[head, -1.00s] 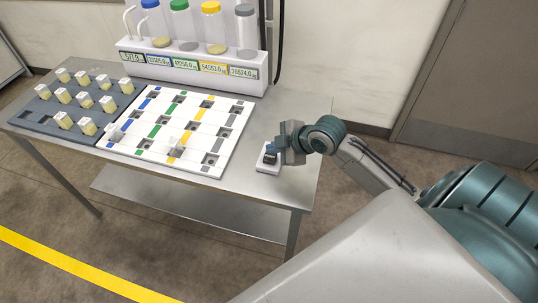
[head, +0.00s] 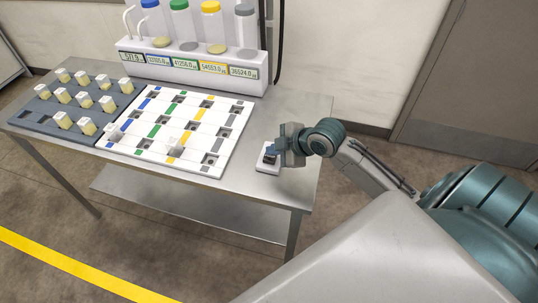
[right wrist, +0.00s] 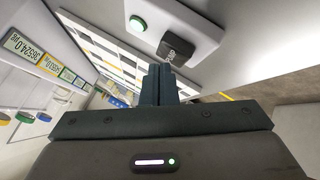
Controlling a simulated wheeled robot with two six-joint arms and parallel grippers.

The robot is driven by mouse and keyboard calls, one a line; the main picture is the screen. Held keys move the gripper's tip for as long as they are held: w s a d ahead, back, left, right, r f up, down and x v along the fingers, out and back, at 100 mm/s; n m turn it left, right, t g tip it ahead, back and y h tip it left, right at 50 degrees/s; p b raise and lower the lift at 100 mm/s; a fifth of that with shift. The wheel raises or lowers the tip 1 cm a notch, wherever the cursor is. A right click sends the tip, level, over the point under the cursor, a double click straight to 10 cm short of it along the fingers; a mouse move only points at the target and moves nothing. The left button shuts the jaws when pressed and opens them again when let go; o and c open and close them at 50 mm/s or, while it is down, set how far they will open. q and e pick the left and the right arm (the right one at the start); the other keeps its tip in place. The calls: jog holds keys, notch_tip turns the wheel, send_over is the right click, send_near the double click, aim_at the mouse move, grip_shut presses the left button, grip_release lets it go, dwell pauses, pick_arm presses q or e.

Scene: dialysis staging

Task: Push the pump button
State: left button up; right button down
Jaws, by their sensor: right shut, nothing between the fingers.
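A small white box (head: 268,171) sits near the right front corner of the steel table. In the right wrist view, the white box (right wrist: 201,22) carries a round green button (right wrist: 137,23) and a black square part (right wrist: 176,47) with a pale marking. My right gripper (head: 270,151) is over the box and hides much of its top in the head view. In the right wrist view, the right gripper (right wrist: 160,68) is shut and empty, its tips close to the black part and off to one side of the green button. I cannot tell whether they touch the box. My left gripper is not in view.
A white board (head: 228,133) with coloured stripes and square slots lies left of the box. A grey tray (head: 37,111) holds several capped jars. A white rack (head: 246,87) with displays and bottles stands at the back. Bare table (head: 282,108) surrounds the box.

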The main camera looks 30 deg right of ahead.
aim_at(274, 158)
jog(key=shift+f, duration=0.45)
dwell(0.3)
jog(key=shift+r, duration=0.1)
jog(key=shift+r+p, duration=0.65)
jog(key=shift+r, duration=0.15)
notch_tip(274, 158, up, 6)
jog(key=p, duration=0.5)
jog(key=shift+p, duration=0.35)
